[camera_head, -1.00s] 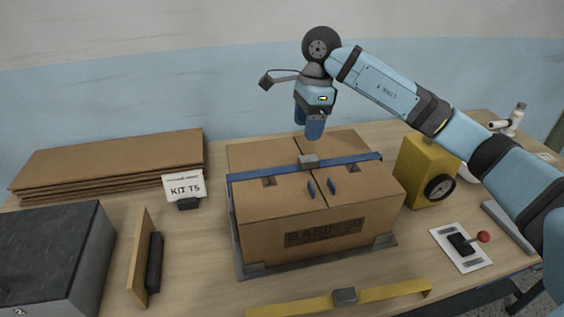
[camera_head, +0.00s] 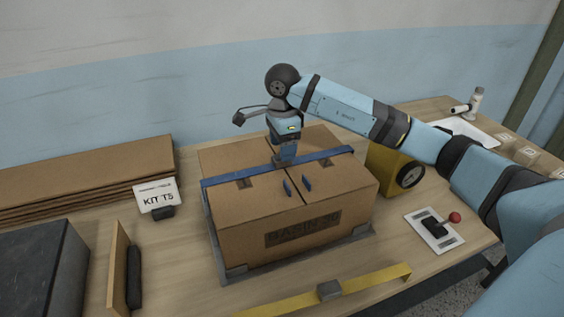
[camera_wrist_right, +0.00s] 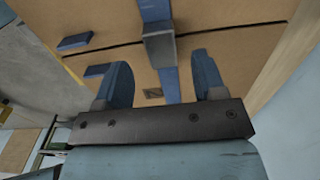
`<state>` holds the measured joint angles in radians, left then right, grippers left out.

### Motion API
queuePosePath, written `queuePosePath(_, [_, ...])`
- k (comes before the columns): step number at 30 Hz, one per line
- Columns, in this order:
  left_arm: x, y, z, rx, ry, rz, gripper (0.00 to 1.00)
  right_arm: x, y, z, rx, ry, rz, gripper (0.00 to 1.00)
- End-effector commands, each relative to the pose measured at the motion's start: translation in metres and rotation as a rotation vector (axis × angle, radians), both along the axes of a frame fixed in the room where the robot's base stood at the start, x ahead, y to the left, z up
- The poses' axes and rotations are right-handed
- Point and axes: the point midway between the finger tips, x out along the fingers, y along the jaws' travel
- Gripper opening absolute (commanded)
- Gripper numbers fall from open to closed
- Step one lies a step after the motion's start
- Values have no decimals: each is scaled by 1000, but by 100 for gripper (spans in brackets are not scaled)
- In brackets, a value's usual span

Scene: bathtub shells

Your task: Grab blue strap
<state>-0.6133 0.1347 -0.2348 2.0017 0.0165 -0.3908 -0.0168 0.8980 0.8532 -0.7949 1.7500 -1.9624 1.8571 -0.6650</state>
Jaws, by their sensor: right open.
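The blue strap (camera_head: 328,155) runs across the top of a closed cardboard box (camera_head: 222,222) and hangs over its left edge. A grey buckle (camera_head: 284,160) sits on the strap near the middle. My right gripper (camera_head: 286,152) points down just over the buckle and partly hides it in the head view. In the right wrist view my right gripper (camera_wrist_right: 160,82) is open and empty. There the strap (camera_wrist_right: 154,10) and the buckle (camera_wrist_right: 160,45) show between and beyond the two blue fingers. My left gripper is not in view.
A yellow strap (camera_head: 375,290) with a buckle lies in front of the box. A yellow device (camera_head: 384,165) with a dial stands close at the right. A red-knobbed lever panel (camera_head: 435,231) is further right. A KIT T5 sign (camera_head: 157,194) and cardboard sheets (camera_head: 80,180) are left.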

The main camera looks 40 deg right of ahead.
Motion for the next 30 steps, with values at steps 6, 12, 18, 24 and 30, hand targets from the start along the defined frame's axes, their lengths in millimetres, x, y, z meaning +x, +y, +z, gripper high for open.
queuePosePath(6, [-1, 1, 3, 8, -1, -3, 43, 1, 1, -29, 0, 2, -1, 64])
queuePosePath(12, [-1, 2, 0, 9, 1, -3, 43, 1, 1, -33, 1, 0, 0, 64])
queuePosePath(18, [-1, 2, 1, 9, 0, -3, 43, 1, 1, -33, 1, 0, 0, 39])
queuePosePath(24, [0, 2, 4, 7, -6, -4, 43, 1, 1, -33, 1, 0, 0, 8])
queuePosePath(30, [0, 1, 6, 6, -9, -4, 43, 1, 1, -32, 1, 0, 0, 8])
